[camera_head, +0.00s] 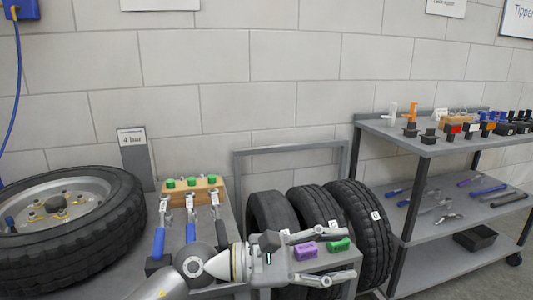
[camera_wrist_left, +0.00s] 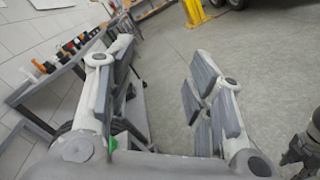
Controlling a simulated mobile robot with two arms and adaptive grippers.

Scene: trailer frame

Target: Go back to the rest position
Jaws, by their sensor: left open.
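My left gripper (camera_head: 335,257) is open in the head view, above the right end of the grey workbench, its fingers pointing right. My right gripper is not in the head view. A dark grey part at the right edge of the wrist view is unclear.
A tyre on a rim (camera_head: 125,215) lies at left. Wrenches with blue handles (camera_head: 159,241) lean by a wooden block (camera_head: 207,187) with green caps. Upright tyres (camera_head: 358,215) stand in a rack. A shelf cart (camera_head: 430,146) with tools stands at right.

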